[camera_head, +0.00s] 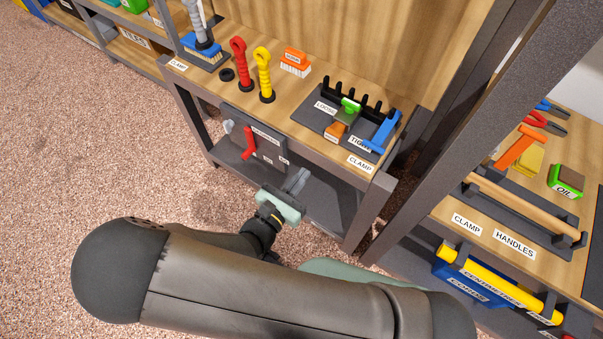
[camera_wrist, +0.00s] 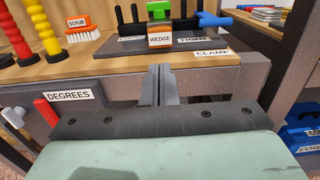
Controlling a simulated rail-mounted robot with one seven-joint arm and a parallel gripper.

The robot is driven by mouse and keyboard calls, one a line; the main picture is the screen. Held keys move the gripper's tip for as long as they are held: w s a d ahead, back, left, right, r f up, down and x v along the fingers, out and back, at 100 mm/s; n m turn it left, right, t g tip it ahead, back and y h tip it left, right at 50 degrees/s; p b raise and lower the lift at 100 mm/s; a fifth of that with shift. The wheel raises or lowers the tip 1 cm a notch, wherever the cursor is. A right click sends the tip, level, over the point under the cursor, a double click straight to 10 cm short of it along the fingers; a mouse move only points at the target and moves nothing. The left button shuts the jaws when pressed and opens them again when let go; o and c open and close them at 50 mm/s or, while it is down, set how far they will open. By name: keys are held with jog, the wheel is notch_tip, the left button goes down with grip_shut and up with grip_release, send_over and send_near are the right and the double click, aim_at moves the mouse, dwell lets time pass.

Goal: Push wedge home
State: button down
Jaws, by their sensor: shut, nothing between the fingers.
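The orange wedge (camera_head: 335,131) sits on a dark plate (camera_head: 312,120) on the wooden bench top, its label facing me in the wrist view (camera_wrist: 160,38). A green block (camera_head: 350,105) stands just behind it, among black posts. A blue handle (camera_head: 381,133) is at the plate's right, by the label TIGHT. I cannot tell whether the wedge touches the green block. My gripper (camera_head: 300,178) is shut and empty, in front of the bench and short of its front edge. In the wrist view the closed fingers (camera_wrist: 160,75) point toward the wedge, apart from it.
A panel with a red lever (camera_head: 249,143) hangs on the bench front, left of my gripper. Red (camera_head: 240,60) and yellow (camera_head: 263,75) ringed handles and an orange brush (camera_head: 295,61) stand left of the plate. A dark upright post (camera_head: 440,120) rises at the right.

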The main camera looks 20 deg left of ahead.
aim_at(331, 138)
jog(key=b+x, duration=0.2)
jog(key=x, duration=0.8)
jog(key=shift+f, duration=0.1)
jog(key=shift+w+d, duration=0.2)
jog(key=shift+w, duration=0.35)
